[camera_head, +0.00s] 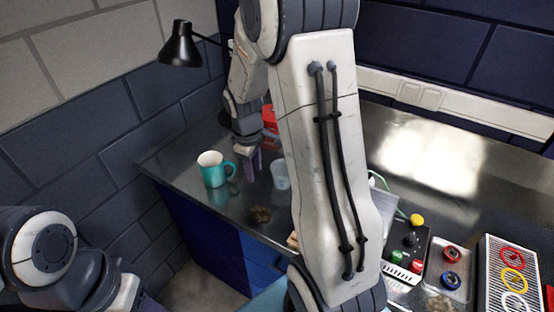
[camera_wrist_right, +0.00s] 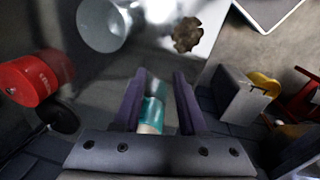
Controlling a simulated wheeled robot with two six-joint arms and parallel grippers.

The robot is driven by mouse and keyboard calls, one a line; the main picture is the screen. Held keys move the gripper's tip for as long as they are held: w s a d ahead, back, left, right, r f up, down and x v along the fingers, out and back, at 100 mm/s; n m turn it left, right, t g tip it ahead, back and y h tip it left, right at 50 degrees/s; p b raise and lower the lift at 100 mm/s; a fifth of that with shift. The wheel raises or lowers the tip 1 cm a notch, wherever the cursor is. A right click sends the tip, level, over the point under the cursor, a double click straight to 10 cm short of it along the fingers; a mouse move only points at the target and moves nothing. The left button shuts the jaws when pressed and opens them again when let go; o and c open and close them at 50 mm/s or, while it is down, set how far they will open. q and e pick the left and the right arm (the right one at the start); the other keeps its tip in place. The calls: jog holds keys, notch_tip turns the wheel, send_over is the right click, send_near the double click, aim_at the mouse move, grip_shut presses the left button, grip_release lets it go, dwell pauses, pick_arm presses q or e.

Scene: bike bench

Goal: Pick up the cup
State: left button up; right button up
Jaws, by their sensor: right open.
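A teal cup (camera_head: 213,172) with a white inside stands upright on the dark shiny bench, its handle on the right. My right gripper (camera_head: 250,166) points down just right of the cup's handle. In the right wrist view the open fingers (camera_wrist_right: 157,105) have part of the teal cup (camera_wrist_right: 152,108) showing between them; the rest is hidden by the fingers and palm. I cannot tell whether they touch it.
A red can (camera_wrist_right: 28,82) is nearby. A black lamp (camera_head: 181,46) is behind.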

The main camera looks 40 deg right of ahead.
send_over(276, 176)
jog(key=a, duration=0.1)
jog(key=f, duration=0.2)
jog(key=d+f+p, duration=0.1)
jog(key=f, duration=0.2)
jog(key=shift+w+d+f, duration=0.1)
jog(key=shift+d+f, duration=0.05)
jog(key=shift+f, duration=0.05)
jog(key=shift+d+f+p, duration=0.15)
jog(key=shift+f+p, duration=0.25)
jog(key=shift+f, duration=1.1)
jog(key=shift+d+f+p, duration=0.1)
jog(key=shift+f+p, duration=0.25)
jog(key=shift+f, duration=1.15)
pick_arm(q)
notch_tip(276, 176, up, 3)
jog(key=shift+r, duration=0.2)
pick_arm(e)
grip_shut()
